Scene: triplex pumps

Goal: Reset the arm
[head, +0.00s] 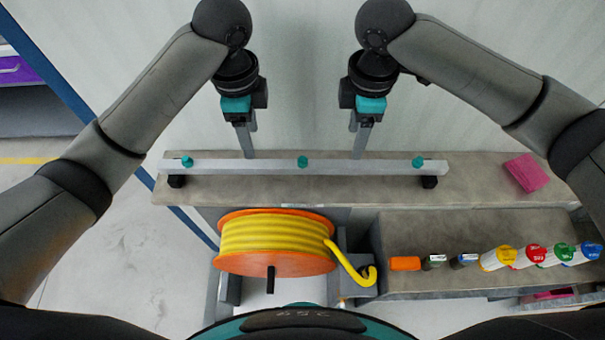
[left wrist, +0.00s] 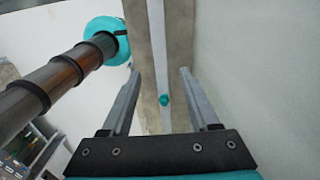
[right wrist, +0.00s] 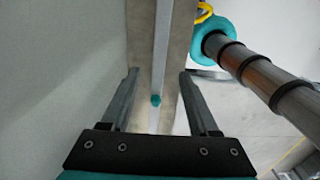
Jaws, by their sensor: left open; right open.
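Both of my arms reach forward over the back shelf, against the pale wall. My left gripper (head: 246,150) is open and empty, its fingers near the back edge of the shelf. My right gripper (head: 359,148) is open and empty in a near-mirrored pose. A light grey bar (head: 345,167) with three teal knobs lies along the shelf in front of both grippers. In the left wrist view the fingers (left wrist: 160,72) are spread, with the bar and a teal knob (left wrist: 164,99) showing between them. The right wrist view shows spread fingers (right wrist: 158,73) and another knob (right wrist: 155,100).
The bar stands on black feet on the brown shelf (head: 480,185). An orange reel with yellow hose (head: 275,236) stands below it. A pink block (head: 526,172) lies at the right. Several small bottles and cans (head: 497,257) line the lower right shelf. Open floor (head: 130,260) is at the left.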

